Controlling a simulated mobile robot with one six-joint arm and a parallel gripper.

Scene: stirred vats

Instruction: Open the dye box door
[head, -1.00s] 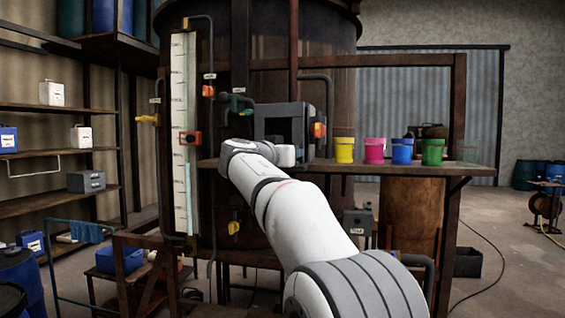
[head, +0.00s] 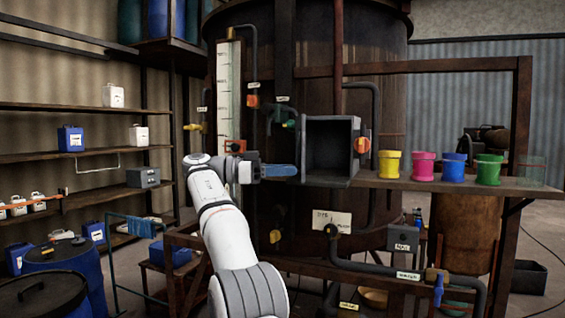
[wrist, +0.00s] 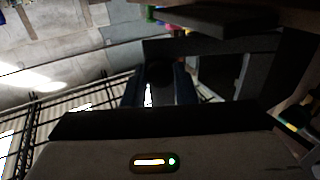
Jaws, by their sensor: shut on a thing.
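The dye box (head: 328,184) is a dark grey box at the left end of the shelf, in front of the vat. Its front is open towards me and its dark inside shows. My gripper (head: 292,171), with blue fingers, is at the box's left front edge. In the wrist view my gripper (wrist: 160,92) is shut on a dark, rounded part (wrist: 160,73) between the fingers, which looks like the door handle. The door itself is hard to make out, seemingly near edge-on at that left side.
A shelf (head: 405,184) right of the box bears yellow, pink, blue and green buckets. An orange-red valve (head: 362,145) sits just right of the box. A sight gauge (head: 228,90) and pipes stand left. A white sign (head: 332,220) is below the box.

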